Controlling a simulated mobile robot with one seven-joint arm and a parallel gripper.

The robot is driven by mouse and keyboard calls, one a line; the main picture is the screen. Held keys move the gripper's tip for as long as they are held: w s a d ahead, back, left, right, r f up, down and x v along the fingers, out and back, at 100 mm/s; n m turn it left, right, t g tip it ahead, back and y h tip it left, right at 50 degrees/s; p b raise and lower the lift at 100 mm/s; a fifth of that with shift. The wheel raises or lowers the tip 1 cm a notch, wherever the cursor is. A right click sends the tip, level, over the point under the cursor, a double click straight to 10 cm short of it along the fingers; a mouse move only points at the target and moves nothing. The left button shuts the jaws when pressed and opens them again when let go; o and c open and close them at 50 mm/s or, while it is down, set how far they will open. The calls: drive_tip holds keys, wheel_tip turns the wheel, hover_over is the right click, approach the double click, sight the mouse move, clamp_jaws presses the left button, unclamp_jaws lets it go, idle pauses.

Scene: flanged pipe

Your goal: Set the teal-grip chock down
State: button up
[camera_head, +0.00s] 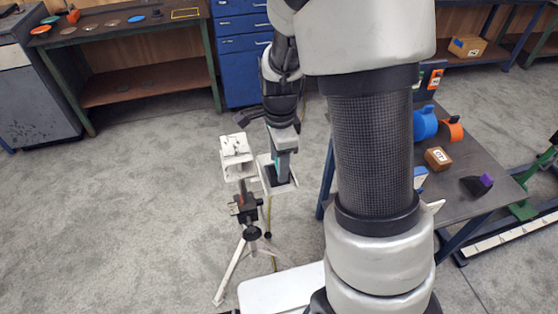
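The teal-grip chock (277,164) shows as a small strip of teal beside my gripper's fingers, mostly hidden by them. My gripper (283,166) points down and appears shut on its grip. A small white-rimmed tray (290,187) with a dark inside lies directly below. A dark patch under the fingers may be the chock's body or the tray floor. I cannot tell whether the chock touches the tray.
A tripod stand (248,232) with a pale head stands just left of the tray. At right, a dark table (455,208) holds a purple-grip chock (478,184), a brown box (437,158), and blue and orange parts. A workbench and blue drawers stand behind. Floor at left is clear.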

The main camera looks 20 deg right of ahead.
drive_tip(key=shift+r, duration=0.1)
wheel_tip(320, 180, up, 12)
drive_tip(key=p, duration=0.1)
drive_tip(key=s+r+n+t, duration=0.5)
drive_tip(key=s+r+n, duration=0.6)
drive_tip(key=s+n, duration=0.5)
drive_tip(key=shift+n, duration=0.9)
drive_tip(key=shift+s, duration=0.1)
drive_tip(key=shift+r+p, duration=0.85)
drive_tip(key=shift+p, duration=0.05)
